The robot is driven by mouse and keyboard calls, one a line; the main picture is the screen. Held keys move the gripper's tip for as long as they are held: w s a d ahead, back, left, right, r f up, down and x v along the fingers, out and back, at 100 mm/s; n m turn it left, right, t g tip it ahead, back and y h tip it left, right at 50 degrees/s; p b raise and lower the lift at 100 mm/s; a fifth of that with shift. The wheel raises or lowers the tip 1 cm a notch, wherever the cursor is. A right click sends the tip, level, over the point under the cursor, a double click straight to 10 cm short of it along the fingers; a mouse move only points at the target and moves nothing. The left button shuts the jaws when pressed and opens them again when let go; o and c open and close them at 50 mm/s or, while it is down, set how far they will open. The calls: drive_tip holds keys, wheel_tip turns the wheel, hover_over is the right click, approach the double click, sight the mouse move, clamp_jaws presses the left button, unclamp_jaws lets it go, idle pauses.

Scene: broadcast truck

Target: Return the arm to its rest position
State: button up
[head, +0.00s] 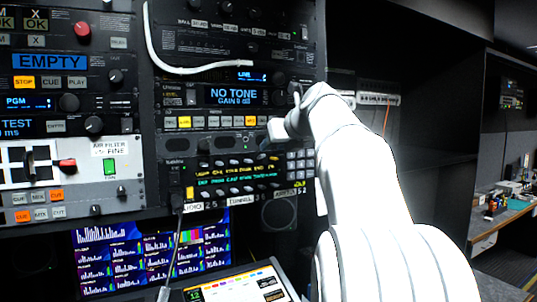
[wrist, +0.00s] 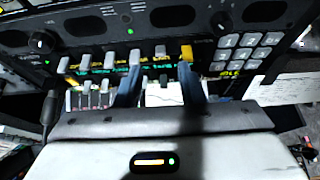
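My white arm reaches in from the lower right of the head view, and its end with my gripper (head: 286,116) is in front of the equipment rack, beside the NO TONE display (head: 235,95). In the wrist view two dark bluish fingers of my gripper (wrist: 160,86) stand apart. A pale patch shows between them, and I see nothing clearly held. Beyond the fingertips is a panel with a row of toggle levers (wrist: 112,60) and a keypad (wrist: 242,47). I cannot tell whether the fingertips touch the panel.
The rack carries many knobs, buttons and a white cable (head: 152,45). Below are a screen with coloured graphs (head: 150,250) and a tilted touch panel (head: 240,285). A bench with small items (head: 500,205) stands at the far right. Darker open space lies right of my arm.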

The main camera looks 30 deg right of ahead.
drive_tip(key=shift+s+r, duration=0.3)
drive_tip(key=shift+s, duration=0.3)
drive_tip(key=s+a+f+n+g+b, duration=0.1)
drive_tip(key=s+a+f+n+g, duration=0.1)
drive_tip(key=s+a+f+n, duration=0.45)
drive_tip(key=s+a+f+n+g+b, duration=0.1)
drive_tip(key=a+f+n+b, duration=0.15)
drive_tip(key=f+n, duration=0.55)
drive_tip(key=s+a+f+n+g+b, duration=0.15)
drive_tip(key=s+a+f+n, duration=0.3)
drive_tip(key=f, duration=0.55)
drive_tip(key=s+a+f+n+g+b, duration=0.1)
drive_tip(key=s+a+f+n+g, duration=0.1)
drive_tip(key=s+f+n, duration=0.6)
drive_tip(key=s+a+f+n+g, duration=0.3)
drive_tip(key=s+f+n, duration=0.5)
drive_tip(key=f, duration=0.5)
drive_tip(key=shift+s+a+n+b, duration=0.35)
drive_tip(key=shift+s+a+n, duration=0.05)
drive_tip(key=shift+s+a, duration=0.1)
drive_tip(key=shift+f, duration=0.1)
